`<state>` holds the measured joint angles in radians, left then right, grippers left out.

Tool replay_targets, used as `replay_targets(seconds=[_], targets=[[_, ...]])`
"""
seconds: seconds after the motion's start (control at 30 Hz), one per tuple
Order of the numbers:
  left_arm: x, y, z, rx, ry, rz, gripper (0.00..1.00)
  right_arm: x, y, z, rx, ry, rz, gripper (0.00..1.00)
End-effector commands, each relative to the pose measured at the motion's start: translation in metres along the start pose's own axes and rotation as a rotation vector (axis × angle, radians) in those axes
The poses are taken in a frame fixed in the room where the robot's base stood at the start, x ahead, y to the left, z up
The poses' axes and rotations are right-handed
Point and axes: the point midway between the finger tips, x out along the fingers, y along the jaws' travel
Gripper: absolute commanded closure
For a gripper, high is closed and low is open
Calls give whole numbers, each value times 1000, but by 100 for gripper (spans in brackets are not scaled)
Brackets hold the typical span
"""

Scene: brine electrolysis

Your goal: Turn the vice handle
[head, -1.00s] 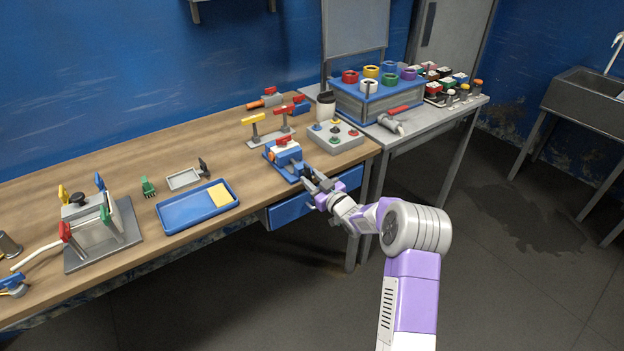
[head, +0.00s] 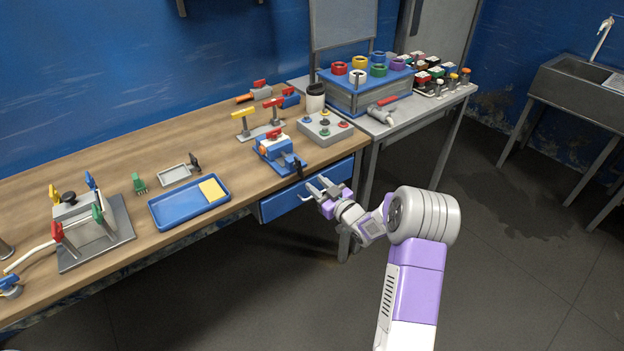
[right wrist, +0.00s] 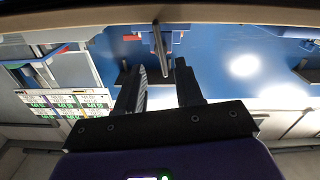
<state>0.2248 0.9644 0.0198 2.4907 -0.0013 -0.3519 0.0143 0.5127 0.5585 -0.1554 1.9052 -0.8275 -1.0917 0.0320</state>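The small vice (head: 276,150) is blue with a red and white top part and stands at the front edge of the wooden bench. Its dark handle bar (head: 297,164) stands roughly upright on the side facing me. My right gripper (head: 316,187) is open and empty, in front of the bench and a little below right of the handle, apart from it. In the right wrist view the grey handle bar (right wrist: 160,50) shows ahead of the spread fingers (right wrist: 160,68). My left gripper is not in view.
A blue drawer front (head: 325,185) lies under the bench edge, close behind my right gripper. A grey button box (head: 325,129) stands right of the vice. A blue tray (head: 165,214) lies to its left. The floor in front is clear.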

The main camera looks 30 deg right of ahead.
Motion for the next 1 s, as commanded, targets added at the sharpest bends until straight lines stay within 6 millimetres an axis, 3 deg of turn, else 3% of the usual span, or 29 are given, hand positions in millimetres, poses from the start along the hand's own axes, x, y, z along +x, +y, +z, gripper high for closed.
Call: replay_targets(seconds=[0.23,0.6,1.0], targets=[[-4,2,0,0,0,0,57,2,-6,9,19,-16,-5,64],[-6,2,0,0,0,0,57,3,-1,-10,-10,9,-5,64],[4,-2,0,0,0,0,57,57,-1,-9,-12,10,-6,64]])
